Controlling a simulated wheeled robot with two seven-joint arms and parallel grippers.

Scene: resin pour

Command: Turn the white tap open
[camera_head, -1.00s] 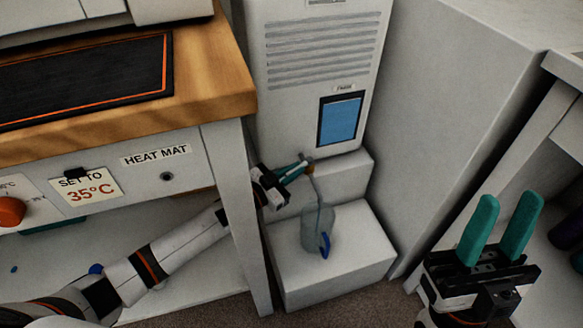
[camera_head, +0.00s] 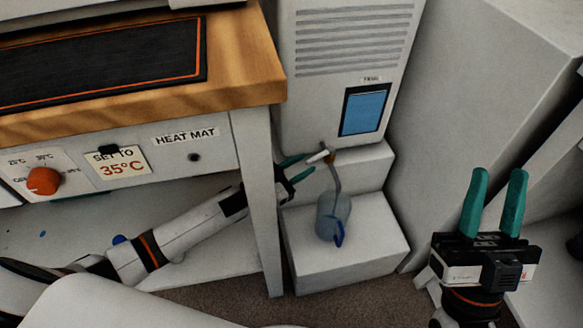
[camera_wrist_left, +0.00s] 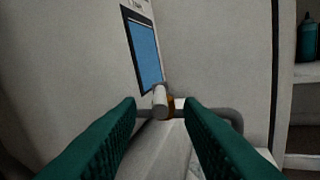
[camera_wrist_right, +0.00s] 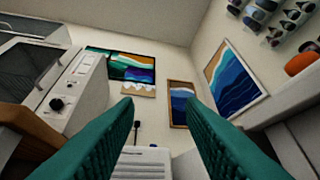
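The white tap handle (camera_head: 318,157) sits at the lower front of the tall white cabinet, next to a small brass-coloured part (camera_head: 330,157). My left gripper (camera_head: 304,166) is open and empty, with its green fingers just left of the handle. In the left wrist view the handle (camera_wrist_left: 160,100) points toward the camera, centred between the fingertips and seemingly just beyond them; contact is not visible. A grey tube (camera_head: 337,180) runs from the tap down to a clear bluish jug (camera_head: 328,217). My right gripper (camera_head: 496,205) is open and empty at the right, away from the tap.
The jug stands on a white step (camera_head: 370,232) below the cabinet (camera_head: 345,60). The leg (camera_head: 262,205) of the heat mat bench is close beside my left forearm. A white block-like unit (camera_head: 465,110) stands to the right. The wooden bench top (camera_head: 235,65) overhangs above my left arm.

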